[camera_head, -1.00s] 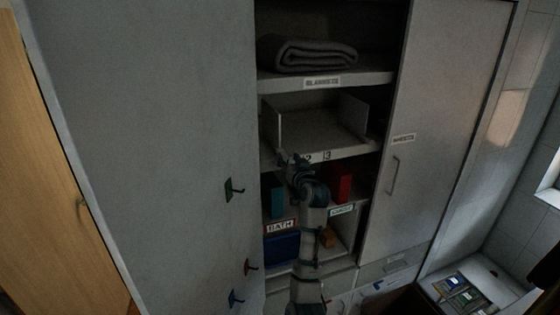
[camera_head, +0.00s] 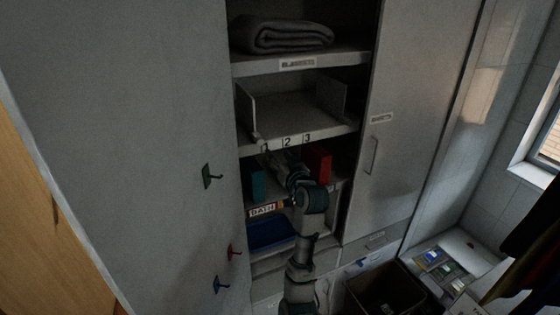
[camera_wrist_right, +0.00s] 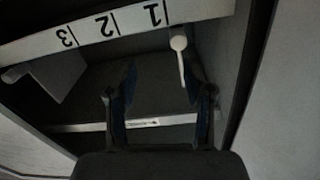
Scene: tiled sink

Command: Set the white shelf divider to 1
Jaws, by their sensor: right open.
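The white divider (camera_head: 246,112) stands upright at the left side of the middle shelf (camera_head: 292,108), close to the left wall. Its small knob (camera_head: 257,137) is at the shelf's front edge, beside the label 1 (camera_head: 266,147). In the right wrist view, which is turned over, the pale knob (camera_wrist_right: 178,43) hangs beside the label 1 (camera_wrist_right: 153,14). My right gripper (camera_head: 264,157) is just below the shelf edge, near label 1. Its two fingers in the wrist view (camera_wrist_right: 158,80) are open and empty, with the knob beyond the right fingertip. My left gripper is out of view.
Another upright panel (camera_head: 332,97) stands at the shelf's right end. A folded grey blanket (camera_head: 282,35) lies above. Below are a teal item (camera_head: 254,180), a red item (camera_head: 318,164) and a blue bin (camera_head: 270,233), close around my right arm. A door with hooks (camera_head: 207,176) is at left.

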